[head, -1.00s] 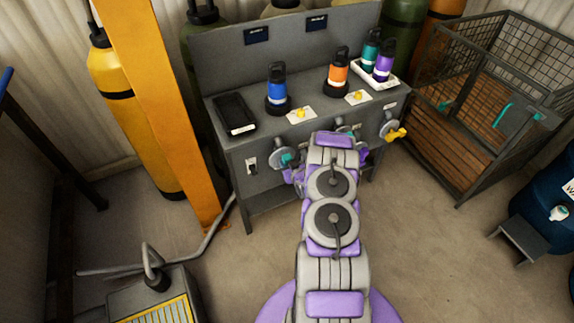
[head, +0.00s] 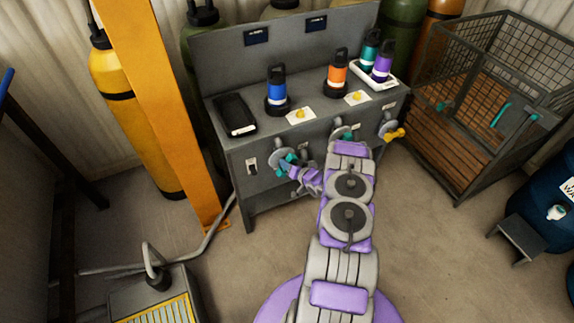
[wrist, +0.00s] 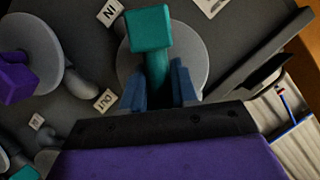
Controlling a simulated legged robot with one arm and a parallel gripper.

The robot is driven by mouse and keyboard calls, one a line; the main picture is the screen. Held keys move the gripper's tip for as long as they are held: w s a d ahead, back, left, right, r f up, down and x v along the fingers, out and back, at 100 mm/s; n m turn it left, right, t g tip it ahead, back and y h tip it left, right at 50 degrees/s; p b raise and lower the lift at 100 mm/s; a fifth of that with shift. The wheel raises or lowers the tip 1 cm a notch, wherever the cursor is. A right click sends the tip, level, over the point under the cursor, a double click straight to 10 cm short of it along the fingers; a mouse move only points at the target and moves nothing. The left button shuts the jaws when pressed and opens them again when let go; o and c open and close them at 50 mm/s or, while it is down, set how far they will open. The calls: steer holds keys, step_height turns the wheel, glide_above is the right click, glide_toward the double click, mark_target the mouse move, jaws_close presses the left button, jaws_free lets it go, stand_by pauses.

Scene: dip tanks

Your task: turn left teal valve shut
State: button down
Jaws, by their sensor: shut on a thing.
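The left teal valve (head: 291,158) sits on the front of the grey bench, at its left end, with a round grey flange behind it. In the wrist view its teal handle (wrist: 150,28) has a square end and stands in front of the flange. My gripper (head: 288,169) reaches the handle from the front right. In the wrist view the blue-grey fingers of my gripper (wrist: 158,88) lie on both sides of the handle's stem, shut on it. Part of the stem is hidden by the fingers and the dark gripper body.
A purple valve (wrist: 18,80) shows left in the wrist view. A yellow-handled valve (head: 394,133) is on the bench's right. Blue (head: 277,88) and orange (head: 337,72) bottles stand on top. An orange post (head: 165,105) rises left; a wire crate (head: 455,150) stands right.

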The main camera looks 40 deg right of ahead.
steer(key=m+b, duration=0.1)
steer(key=m+t+y, duration=0.1)
steer(key=m+b, duration=0.1)
steer(key=m, duration=0.1)
steer(key=shift+s+d+f+t+y+b, duration=0.2)
steer(key=shift+d+f+t+y+b, duration=0.1)
steer(key=shift+d+f+b, duration=0.1)
steer(key=m+t+b, duration=0.1)
steer(key=m, duration=0.2)
steer(key=shift+y, duration=0.4)
steer(key=shift+f+m+t, duration=0.1)
steer(key=shift+m+t, duration=0.2)
steer(key=shift+m, duration=0.5)
steer(key=shift+s, duration=0.1)
steer(key=c, duration=1.3)
jaws_free()
steer(key=o, duration=0.3)
steer(key=shift+d, duration=0.1)
steer(key=shift+o, duration=0.2)
steer(key=shift+s, duration=0.4)
steer(key=s+d+p, duration=0.2)
steer(key=s+p, duration=0.2)
steer(key=s, duration=1.2)
steer(key=shift+d+f, duration=0.15)
steer(key=shift+d, duration=0.2)
